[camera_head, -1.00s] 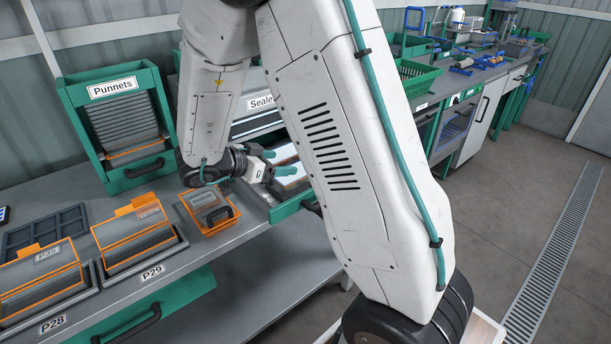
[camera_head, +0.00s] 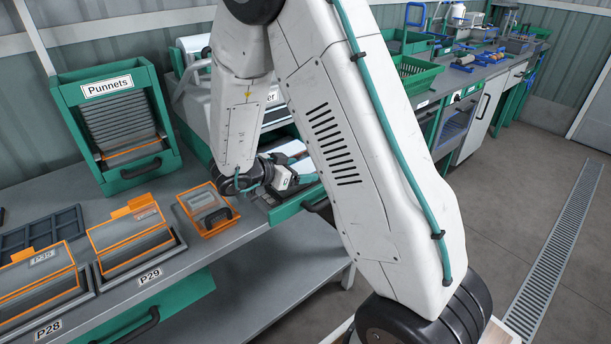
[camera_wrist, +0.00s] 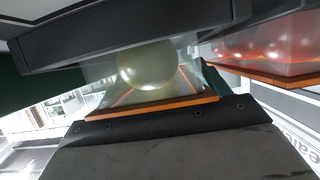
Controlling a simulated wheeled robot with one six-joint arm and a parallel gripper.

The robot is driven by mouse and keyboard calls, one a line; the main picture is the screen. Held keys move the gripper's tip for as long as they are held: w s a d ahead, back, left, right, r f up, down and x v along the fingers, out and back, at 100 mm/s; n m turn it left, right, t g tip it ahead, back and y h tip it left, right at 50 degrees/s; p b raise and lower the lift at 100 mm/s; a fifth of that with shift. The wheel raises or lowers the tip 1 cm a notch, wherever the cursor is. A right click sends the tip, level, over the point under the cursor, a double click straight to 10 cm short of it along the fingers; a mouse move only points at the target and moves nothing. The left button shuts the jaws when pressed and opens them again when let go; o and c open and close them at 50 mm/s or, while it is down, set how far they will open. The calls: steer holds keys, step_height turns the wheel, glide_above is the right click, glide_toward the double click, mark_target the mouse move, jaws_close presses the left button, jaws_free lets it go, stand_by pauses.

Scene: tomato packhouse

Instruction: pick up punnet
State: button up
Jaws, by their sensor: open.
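A clear punnet (camera_wrist: 186,101) with an orange rim and a pale round tomato (camera_wrist: 146,66) inside shows in the wrist view. My gripper (camera_head: 298,178) is open, low at the front of the sealer in the head view. In the wrist view one dark jaw lies above the punnet and a bolted jaw pad below it, so the punnet appears to be between them. Whether the jaws touch it cannot be told. A second punnet (camera_wrist: 275,45) with red tomatoes is at the upper right of that view. My arm hides much of this area in the head view.
The white sealer (camera_head: 197,95) stands behind my gripper. To the left are the green Punnets dispenser (camera_head: 68,122), a small orange-edged tray (camera_head: 185,204) and the bins marked P29 (camera_head: 135,240) and P28 (camera_head: 40,275). A green crate (camera_head: 415,77) sits at the right. The floor at right is clear.

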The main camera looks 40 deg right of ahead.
steer(key=c, duration=0.7)
steer(key=shift+r, duration=0.2)
steer(key=shift+c, duration=0.2)
